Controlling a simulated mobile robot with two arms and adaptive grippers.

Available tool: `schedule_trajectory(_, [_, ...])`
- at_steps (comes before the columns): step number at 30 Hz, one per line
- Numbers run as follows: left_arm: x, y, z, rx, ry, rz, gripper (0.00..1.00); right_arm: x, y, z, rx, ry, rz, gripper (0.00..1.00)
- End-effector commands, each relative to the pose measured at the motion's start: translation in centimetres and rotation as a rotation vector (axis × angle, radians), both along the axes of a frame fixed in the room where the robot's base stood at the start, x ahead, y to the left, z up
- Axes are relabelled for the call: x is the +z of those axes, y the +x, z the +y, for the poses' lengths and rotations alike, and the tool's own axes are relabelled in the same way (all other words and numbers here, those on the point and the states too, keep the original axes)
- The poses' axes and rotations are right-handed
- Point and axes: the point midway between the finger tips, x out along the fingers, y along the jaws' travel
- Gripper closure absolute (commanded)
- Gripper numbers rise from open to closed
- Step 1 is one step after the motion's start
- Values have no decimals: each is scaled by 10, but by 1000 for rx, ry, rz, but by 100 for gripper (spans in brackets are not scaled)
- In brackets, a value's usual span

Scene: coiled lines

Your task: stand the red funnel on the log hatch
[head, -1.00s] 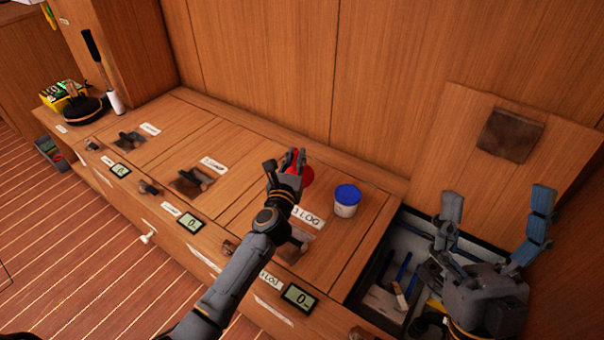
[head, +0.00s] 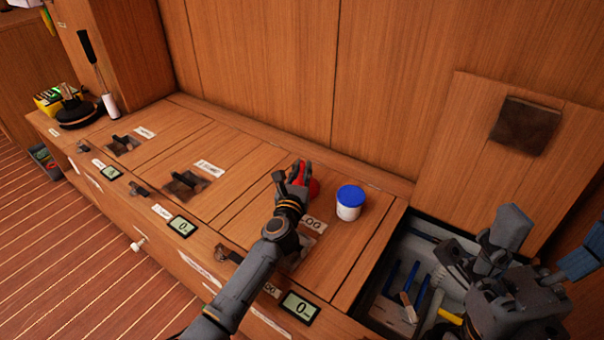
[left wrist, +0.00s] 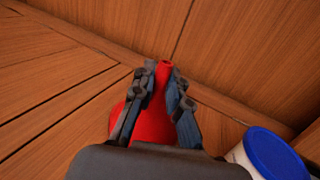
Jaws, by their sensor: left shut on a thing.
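The red funnel (head: 314,188) is at the back of the log hatch (head: 338,248), partly hidden by my left gripper (head: 300,172). In the left wrist view the funnel (left wrist: 150,122) has its narrow spout up and its wide part down, between the two fingers (left wrist: 160,95). My left gripper is shut on it. I cannot tell whether its rim touches the hatch. The hatch's LOG label is partly covered by my left arm. My right gripper (head: 545,240) is empty, its fingers apart, above the open compartment at the right.
A white tub with a blue lid (head: 350,202) stands on the log hatch close right of the funnel. The open compartment (head: 395,310) holds blue-handled tools. A raised hatch lid (head: 475,150) leans on the back wall. Other closed hatches (head: 215,160) lie to the left.

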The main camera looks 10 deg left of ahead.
Motion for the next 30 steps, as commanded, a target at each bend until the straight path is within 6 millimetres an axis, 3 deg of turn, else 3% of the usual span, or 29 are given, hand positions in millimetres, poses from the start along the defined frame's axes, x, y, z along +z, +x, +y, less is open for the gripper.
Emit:
schedule_trajectory(8, [-4,0,0,1,0,0,100,0,0,0,-1,-1,-6,10])
schedule_trajectory(9, [-3,0,0,1,0,0,81,2,0,0,0,-1,-10,10])
schedule_trajectory(12, [-3,0,0,1,0,0,63,2,0,0,0,-1,-9,10])
schedule_trajectory(24, [3,-2,0,0,1,1,63,7,-1,0,1,1,-13,10])
schedule_trajectory(30, [2,-39,0,0,-2,5,63,-3,-2,-1,3,2,53,10])
